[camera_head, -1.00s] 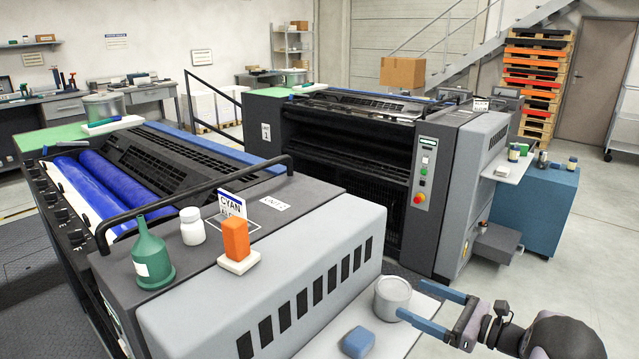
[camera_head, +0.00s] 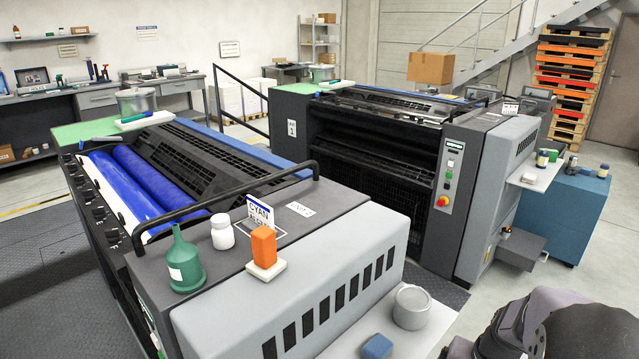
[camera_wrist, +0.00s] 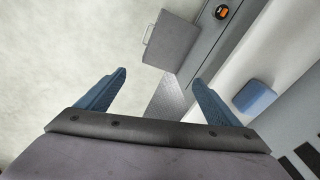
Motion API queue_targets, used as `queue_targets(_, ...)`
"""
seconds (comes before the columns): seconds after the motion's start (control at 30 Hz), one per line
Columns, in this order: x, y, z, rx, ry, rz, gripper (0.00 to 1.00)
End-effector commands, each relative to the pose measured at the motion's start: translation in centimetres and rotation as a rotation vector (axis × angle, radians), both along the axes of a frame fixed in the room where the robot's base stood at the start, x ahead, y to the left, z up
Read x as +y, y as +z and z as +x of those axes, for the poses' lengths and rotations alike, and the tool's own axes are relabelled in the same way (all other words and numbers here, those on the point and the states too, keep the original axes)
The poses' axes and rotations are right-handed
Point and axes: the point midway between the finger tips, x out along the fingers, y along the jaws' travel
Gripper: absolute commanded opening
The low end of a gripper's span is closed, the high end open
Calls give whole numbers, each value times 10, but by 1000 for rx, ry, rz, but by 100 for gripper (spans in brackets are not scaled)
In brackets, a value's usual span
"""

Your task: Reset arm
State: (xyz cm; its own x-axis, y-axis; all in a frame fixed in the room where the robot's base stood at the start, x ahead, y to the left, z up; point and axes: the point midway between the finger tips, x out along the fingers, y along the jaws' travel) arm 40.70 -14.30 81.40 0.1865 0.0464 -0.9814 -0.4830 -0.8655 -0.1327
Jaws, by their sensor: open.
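My gripper (camera_wrist: 158,92) shows in the wrist view with its two blue fingers spread apart and nothing between them. Beyond the fingers are pale floor, a grey box-like part and the side of a machine. In the head view my arm is a dark rounded shape at the bottom right, and the fingers are out of that view. The near printing unit (camera_head: 330,265) fills the lower middle, with blue rollers (camera_head: 155,180) on its left. A blue block (camera_head: 377,346) and a grey tin (camera_head: 411,307) sit on its pale side shelf; the blue block also shows in the wrist view (camera_wrist: 254,97).
A green bottle (camera_head: 186,262), white jar (camera_head: 222,232), orange block (camera_head: 263,246) and CYAN sign (camera_head: 259,211) stand on the near unit. A second printing unit (camera_head: 370,160) stands behind. A blue cabinet (camera_head: 563,212) is at right. Floor between them is open.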

Motion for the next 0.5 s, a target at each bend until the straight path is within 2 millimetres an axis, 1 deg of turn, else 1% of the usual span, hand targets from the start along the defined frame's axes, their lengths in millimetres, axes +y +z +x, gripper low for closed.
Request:
queue_targets(0.03, 24, -4, -12, 11, 122, -41, 86)
queue_targets(0.1, 56, -12, -29, 40, 216, -50, 86)
queue_targets(0.2, 89, -18, -53, 79, 304, -56, 86)
queue_targets(0.3, 111, -25, -76, 109, 377, -65, 86)
queue_targets(0.5, 142, -39, -120, 162, 507, -92, 86)
